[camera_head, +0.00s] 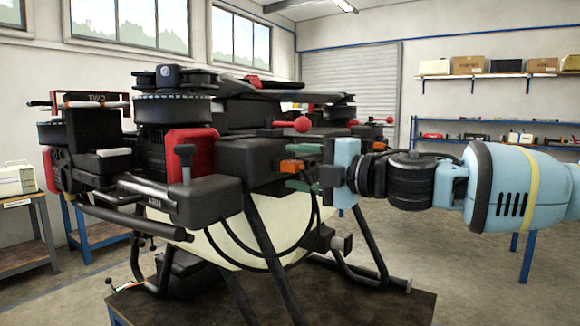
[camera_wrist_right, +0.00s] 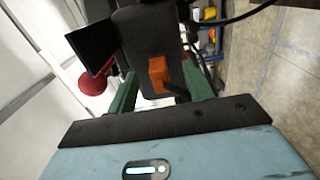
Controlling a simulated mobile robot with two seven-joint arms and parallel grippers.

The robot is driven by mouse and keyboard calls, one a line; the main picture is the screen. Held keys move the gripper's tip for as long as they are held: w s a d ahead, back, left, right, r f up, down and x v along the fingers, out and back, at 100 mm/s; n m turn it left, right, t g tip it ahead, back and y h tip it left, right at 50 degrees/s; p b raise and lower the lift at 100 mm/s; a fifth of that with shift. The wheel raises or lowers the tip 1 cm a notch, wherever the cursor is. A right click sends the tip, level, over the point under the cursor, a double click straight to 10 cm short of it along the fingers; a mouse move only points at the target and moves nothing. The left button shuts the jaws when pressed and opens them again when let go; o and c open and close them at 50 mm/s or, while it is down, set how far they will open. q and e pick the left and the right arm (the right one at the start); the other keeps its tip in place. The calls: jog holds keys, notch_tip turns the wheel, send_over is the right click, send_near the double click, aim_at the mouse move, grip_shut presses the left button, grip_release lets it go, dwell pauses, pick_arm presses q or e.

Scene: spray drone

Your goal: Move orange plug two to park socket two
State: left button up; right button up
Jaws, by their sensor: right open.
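An orange plug (camera_head: 292,166) sits at the end of a black block on the drone's side, and a dark cable hangs below it. It also shows in the right wrist view (camera_wrist_right: 157,73), against a dark housing. My right gripper (camera_head: 296,167) has its green fingers apart, one above and one below the plug in the head view. In the wrist view its fingers (camera_wrist_right: 159,72) stand on either side of the plug, with gaps visible. I cannot make out which part is park socket two. My left gripper is out of view.
The large black drone (camera_head: 220,165) stands on a dark table (camera_head: 385,306). Red knobs (camera_head: 302,124) and a TWO label (camera_head: 97,97) show on it. Black cables (camera_head: 262,252) loop below the plug. Shelves with boxes (camera_head: 487,65) stand behind on the right.

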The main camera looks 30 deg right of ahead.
aim_at(300, 166)
dwell(0.8)
jog(key=shift+c, duration=0.4)
grip_shut()
jog(key=shift+s+d+p, duration=0.25)
jog(key=shift+s+p, duration=0.25)
jog(key=shift+s, duration=0.05)
jog(key=shift+s+d+r+p, duration=0.1)
jog(key=shift+s+d+p, duration=0.15)
jog(key=shift+s+p, duration=0.4)
jog(key=shift+s+d+p, duration=0.25)
jog(key=shift+s+p, duration=0.4)
jog(key=shift+p, duration=0.15)
jog(key=shift+s+d, duration=0.1)
jog(key=shift+s, duration=0.05)
